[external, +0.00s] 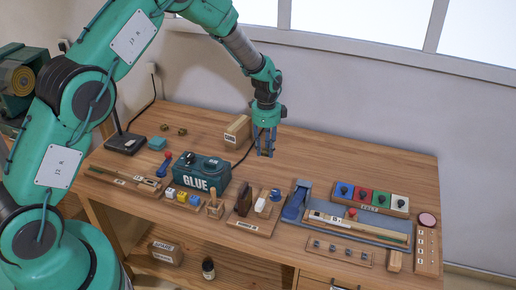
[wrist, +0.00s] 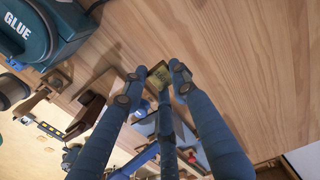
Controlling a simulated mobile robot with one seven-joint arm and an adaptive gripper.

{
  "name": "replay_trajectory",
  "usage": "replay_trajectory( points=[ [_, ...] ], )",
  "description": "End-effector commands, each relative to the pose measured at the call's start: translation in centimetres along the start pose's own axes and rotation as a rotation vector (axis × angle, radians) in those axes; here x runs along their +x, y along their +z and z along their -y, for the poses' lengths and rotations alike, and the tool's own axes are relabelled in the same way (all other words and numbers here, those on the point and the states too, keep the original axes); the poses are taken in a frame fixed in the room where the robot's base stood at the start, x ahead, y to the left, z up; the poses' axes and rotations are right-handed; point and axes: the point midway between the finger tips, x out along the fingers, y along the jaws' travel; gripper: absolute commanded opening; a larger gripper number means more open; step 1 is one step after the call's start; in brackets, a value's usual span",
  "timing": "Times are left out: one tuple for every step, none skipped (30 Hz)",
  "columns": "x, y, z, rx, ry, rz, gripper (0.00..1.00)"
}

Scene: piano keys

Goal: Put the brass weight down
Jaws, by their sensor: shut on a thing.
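The brass weight (wrist: 158,75) is a small, dull yellow block between my fingertips in the wrist view. My gripper (wrist: 156,88) is shut on it, with its blue fingers partly covering it. In the external view my gripper (external: 265,152) points down at the workbench, behind the row of tools and right of the green glue pot. The weight is too small or hidden to make out there. I cannot tell exactly how far the fingertips are above the wood.
The glue pot (external: 202,174) stands left of my gripper; its side also shows in the wrist view (wrist: 40,30). A wooden block (external: 237,132) is at the back left. Small brass pieces (external: 182,131) lie further left. Bare wood (external: 330,160) is free to the right.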

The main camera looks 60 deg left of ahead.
Motion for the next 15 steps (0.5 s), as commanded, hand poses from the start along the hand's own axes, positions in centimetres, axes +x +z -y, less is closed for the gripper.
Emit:
replay_trajectory(
  points=[
    [-0.9, -0.1, 0.1, 0.0, -0.003, -0.001, 0.0],
    [-1.4, -0.1, 0.1, 0.0, -0.003, -0.001, 0.0],
    [-2.1, 0.0, 0.1, 0.0, -0.003, -0.001, 0.0],
    [-2.7, 0.0, 0.1, 0.0, -0.003, -0.001, 0.0],
    [-3.0, 0.0, 0.1, 0.0, -0.002, -0.001, 0.0],
    [-3.5, 0.0, 0.1, 0.0, -0.003, -0.001, 0.0],
    [-4.0, -0.1, 0.1, 0.0, -0.003, -0.001, 0.0],
    [-4.4, 0.0, 0.1, 0.0, -0.003, -0.001, 0.0],
    [-5.0, 0.0, 0.1, 0.0, -0.003, -0.001, 0.0],
    [-5.4, 0.0, 0.1, 0.0, -0.003, -0.001, 0.0],
    [-4.9, 0.6, 0.6, -0.026, -0.002, -0.001, 0.0],
    [-4.7, 1.2, 1.1, -0.058, -0.001, 0.0, 0.0],
    [-4.7, 1.6, 1.4, -0.081, -0.001, 0.0, 0.0],
    [-4.6, 2.0, 1.8, -0.104, 0.0, 0.0, 0.0],
    [-4.6, 2.5, 2.3, -0.136, 0.0, 0.0, 0.0]
  ],
)
